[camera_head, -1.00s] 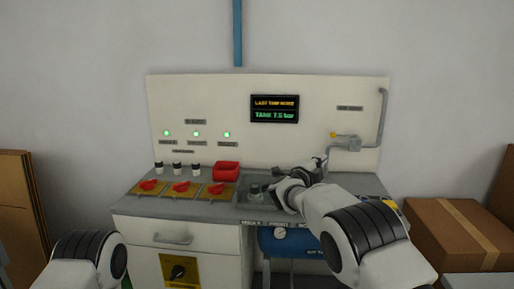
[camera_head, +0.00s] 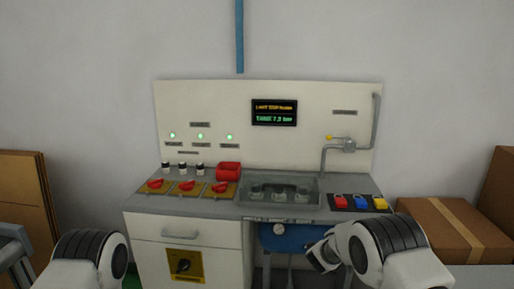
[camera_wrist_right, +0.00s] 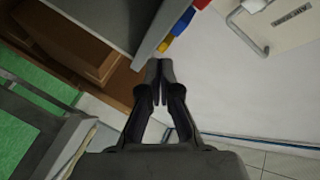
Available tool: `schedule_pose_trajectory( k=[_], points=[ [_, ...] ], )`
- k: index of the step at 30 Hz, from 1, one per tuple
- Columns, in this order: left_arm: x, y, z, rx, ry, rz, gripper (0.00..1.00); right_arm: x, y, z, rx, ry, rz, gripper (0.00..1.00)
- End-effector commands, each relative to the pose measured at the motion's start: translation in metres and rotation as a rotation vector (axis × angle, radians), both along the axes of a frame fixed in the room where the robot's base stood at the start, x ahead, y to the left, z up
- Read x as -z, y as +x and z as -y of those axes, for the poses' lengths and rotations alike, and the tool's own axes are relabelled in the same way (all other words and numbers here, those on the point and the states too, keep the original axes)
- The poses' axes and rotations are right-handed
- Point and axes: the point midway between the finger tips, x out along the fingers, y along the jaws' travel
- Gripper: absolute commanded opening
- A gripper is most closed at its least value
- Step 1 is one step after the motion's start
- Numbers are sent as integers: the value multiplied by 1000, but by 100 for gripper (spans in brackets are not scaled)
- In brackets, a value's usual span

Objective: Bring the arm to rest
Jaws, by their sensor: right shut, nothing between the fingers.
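My right arm is drawn back in front of the workbench (camera_head: 270,209). My right gripper (camera_head: 318,257) is low in the head view, in front of the blue tank (camera_head: 290,240) under the bench. In the right wrist view the fingers (camera_wrist_right: 160,68) are together with nothing between them. My left arm shows only as a white and black link (camera_head: 90,258) at the lower left, and its gripper is out of view.
A grey recessed tray (camera_head: 243,205) with several dark parts sits in the bench top. Red handles (camera_head: 187,185) are at left, and red, blue and yellow blocks (camera_head: 361,202) at right. Cardboard boxes (camera_head: 430,232) stand at the right.

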Motion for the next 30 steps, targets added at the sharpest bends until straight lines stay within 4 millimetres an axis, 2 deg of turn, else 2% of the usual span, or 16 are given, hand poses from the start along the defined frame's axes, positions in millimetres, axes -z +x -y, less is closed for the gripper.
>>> schedule_pose_trajectory(
  k=[1, 2, 5, 6, 8, 9, 11, 12, 14, 15, 18, 21, 24, 26, 30],
  points=[
    [-6, 0, 0, 0, 0, 0, 50, 27, -19, 10, -21, -32, -93, 0],
    [-8, 0, 0, 0, 0, 0, 50, 45, -32, 16, -40, -54, -154, 0],
    [-15, 0, 0, 0, 0, 0, 50, 108, -90, 31, -138, -128, -393, 0],
    [-17, 0, 0, 0, 0, 0, 50, 132, -118, 34, -188, -152, -492, 0],
    [-20, 0, 0, 0, 0, 0, 50, 163, -164, 36, -271, -179, -641, 0],
    [-22, 0, 0, 0, 0, 0, 50, 181, -196, 35, -333, -191, -738, 0],
    [-25, 0, 0, 0, 0, 0, 50, 204, -246, 32, -431, -201, -879, 0],
    [-26, 0, 0, 0, 0, 0, 50, 215, -281, 28, -504, -203, -969, 0],
    [-28, 0, 0, 0, 0, 0, 50, 228, -334, 20, -619, -197, -1097, 0],
    [-29, 0, 0, 0, 0, 0, 50, 232, -370, 13, -701, -188, -1177, 0],
    [-29, 0, 0, 0, 0, 0, 50, 232, -453, -7, -918, -156, -1347, 0],
    [-28, 0, 0, 0, 0, 0, 50, 221, -512, -27, -1116, -132, -1452, 0],
    [-28, 0, 0, 0, 0, 0, 50, 213, -543, -40, -1263, -131, -1497, 0],
    [-28, 0, 0, 0, 0, 0, 50, 213, -545, -44, -1329, -155, -1498, 0],
    [-28, 0, 0, 0, 0, 0, 50, 213, -544, -43, -1332, -165, -1502, 0]
  ],
)
